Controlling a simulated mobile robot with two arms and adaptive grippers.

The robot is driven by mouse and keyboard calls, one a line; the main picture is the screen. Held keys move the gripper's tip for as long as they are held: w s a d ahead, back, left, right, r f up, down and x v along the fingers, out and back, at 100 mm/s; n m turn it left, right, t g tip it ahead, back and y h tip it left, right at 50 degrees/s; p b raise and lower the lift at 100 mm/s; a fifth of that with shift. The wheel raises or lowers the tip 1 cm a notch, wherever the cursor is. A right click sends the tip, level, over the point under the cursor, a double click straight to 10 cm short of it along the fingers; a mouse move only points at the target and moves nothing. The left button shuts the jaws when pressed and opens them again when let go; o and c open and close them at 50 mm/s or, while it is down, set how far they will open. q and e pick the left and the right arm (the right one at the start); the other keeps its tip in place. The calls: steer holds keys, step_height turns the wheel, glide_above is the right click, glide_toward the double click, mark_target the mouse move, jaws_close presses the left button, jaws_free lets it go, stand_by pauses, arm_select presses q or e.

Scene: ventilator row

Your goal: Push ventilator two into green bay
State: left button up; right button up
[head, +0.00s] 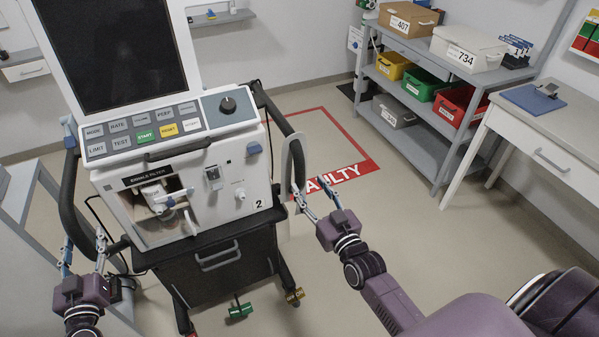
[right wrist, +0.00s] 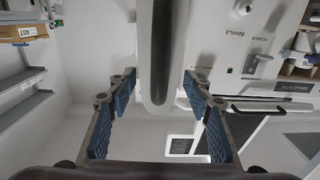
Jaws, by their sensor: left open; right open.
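Ventilator two (head: 258,170), a white unit marked "2" with a dark screen, stands on a black wheeled cart (head: 185,275) in front of me. Dark push handles curve out at its left (head: 70,190) and right (head: 277,118). My left gripper (head: 84,252) is open at the lower part of the left handle, which seems to pass between its fingers. My right gripper (head: 315,195) is open at the lower end of the right handle. In the right wrist view this handle (right wrist: 158,60) runs between the spread fingers. No green bay shows.
A grey shelf (head: 425,130) with bins and a desk (head: 560,125) line the right side. Floor between cart and shelf is clear.

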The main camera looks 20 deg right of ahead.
mark_target(302, 177)
steer(key=shift+w, duration=3.7)
arm_select(q)
jaws_close()
arm_select(e)
jaws_close()
arm_select(q)
steer(key=shift+f, duration=0.1)
arm_select(e)
steer(key=shift+f, duration=0.15)
